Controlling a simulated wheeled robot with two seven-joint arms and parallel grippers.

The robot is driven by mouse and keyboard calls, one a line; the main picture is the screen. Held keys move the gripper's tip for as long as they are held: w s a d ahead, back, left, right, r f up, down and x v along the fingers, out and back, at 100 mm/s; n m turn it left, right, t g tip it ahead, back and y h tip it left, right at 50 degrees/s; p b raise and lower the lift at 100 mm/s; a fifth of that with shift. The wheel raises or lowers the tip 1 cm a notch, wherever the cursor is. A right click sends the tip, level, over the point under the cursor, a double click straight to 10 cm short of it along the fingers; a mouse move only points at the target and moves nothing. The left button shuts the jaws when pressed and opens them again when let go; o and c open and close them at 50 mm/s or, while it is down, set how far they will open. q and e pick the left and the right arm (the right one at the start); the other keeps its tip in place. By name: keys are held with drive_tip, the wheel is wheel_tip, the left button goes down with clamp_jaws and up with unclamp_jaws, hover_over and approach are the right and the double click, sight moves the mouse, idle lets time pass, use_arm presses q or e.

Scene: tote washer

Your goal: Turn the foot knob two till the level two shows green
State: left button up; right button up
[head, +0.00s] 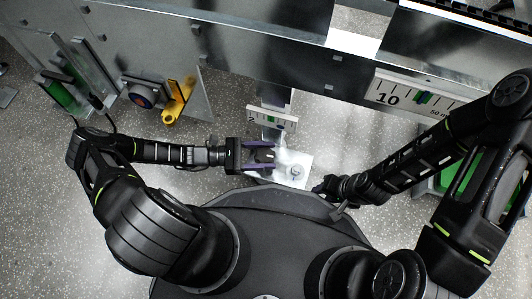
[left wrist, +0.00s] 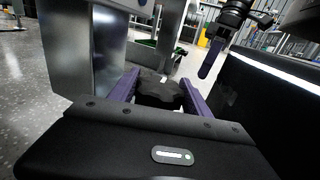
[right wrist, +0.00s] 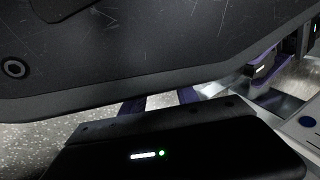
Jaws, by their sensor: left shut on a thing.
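The foot knob (left wrist: 160,92) is dark and lobed, and stands between the purple fingers of my left gripper (left wrist: 160,94) in the left wrist view. The gripper is shut on it. In the head view my left gripper (head: 262,158) reaches in from the left, above a white foot plate (head: 293,170). A small white scale plate (head: 272,118) with dark ticks and a small green patch sits just above; I cannot tell if it is level two. My right gripper (left wrist: 212,58) shows a purple finger in the left wrist view; its opening is unclear.
A larger scale plate (head: 400,95), marked 10 and with a green part, is on the frame at right.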

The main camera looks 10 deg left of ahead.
use_arm(q)
drive_tip(key=n+t+y+p, duration=0.1)
drive_tip(key=t, duration=0.1)
drive_tip(key=n+t+y+p, duration=0.1)
drive_tip(key=t+p, duration=0.1)
drive_tip(key=n+t+p, duration=0.1)
drive_tip(key=n+t, duration=0.1)
drive_tip(key=shift+r+y, duration=0.25)
drive_tip(key=shift+y, duration=0.15)
drive_tip(key=shift+w+n+t+y+p, duration=0.1)
drive_tip(key=shift+n+t+y+p, duration=0.8)
drive_tip(key=shift+n+t+p, duration=0.15)
drive_tip(key=shift+f+n+t+y+p, duration=0.15)
drive_tip(key=shift+n+t+y+p, duration=0.15)
drive_tip(key=shift+n+t+y, duration=0.25)
drive_tip(key=shift+f, duration=0.1)
drive_tip(key=o, duration=1.4)
drive_tip(key=shift+c, duration=0.2)
drive_tip(key=shift+a, duration=0.1)
